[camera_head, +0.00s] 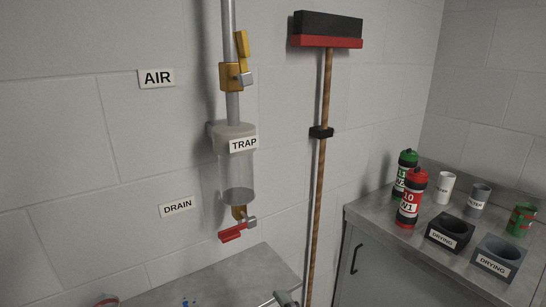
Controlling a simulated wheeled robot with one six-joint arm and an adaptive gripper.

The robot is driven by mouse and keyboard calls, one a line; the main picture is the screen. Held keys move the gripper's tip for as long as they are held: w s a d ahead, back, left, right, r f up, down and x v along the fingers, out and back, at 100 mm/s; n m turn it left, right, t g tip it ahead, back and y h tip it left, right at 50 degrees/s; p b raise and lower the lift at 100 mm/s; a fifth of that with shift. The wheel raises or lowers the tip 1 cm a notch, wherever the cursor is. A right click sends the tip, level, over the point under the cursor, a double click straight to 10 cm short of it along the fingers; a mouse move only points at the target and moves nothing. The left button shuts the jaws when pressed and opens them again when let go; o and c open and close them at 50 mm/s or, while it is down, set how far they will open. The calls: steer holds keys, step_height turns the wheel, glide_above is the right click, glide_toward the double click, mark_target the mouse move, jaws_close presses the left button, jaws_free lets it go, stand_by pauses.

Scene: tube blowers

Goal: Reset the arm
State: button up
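My gripper is not in view. A grey metal piece (285,298) shows at the bottom edge, cut off by the frame; I cannot tell what it belongs to. On the wall, a grey pipe (229,30) runs down through a brass valve with a raised yellow handle (242,50). Below it hangs a clear cylinder (237,175) with the TRAP label (244,144). A red-handled valve (231,232) sits at its bottom. The AIR label (156,78) and the DRAIN label (177,207) are to the left.
A broom (325,90) hangs head up on the wall. A grey bench (225,285) below the trap is largely bare, with small blue specks.

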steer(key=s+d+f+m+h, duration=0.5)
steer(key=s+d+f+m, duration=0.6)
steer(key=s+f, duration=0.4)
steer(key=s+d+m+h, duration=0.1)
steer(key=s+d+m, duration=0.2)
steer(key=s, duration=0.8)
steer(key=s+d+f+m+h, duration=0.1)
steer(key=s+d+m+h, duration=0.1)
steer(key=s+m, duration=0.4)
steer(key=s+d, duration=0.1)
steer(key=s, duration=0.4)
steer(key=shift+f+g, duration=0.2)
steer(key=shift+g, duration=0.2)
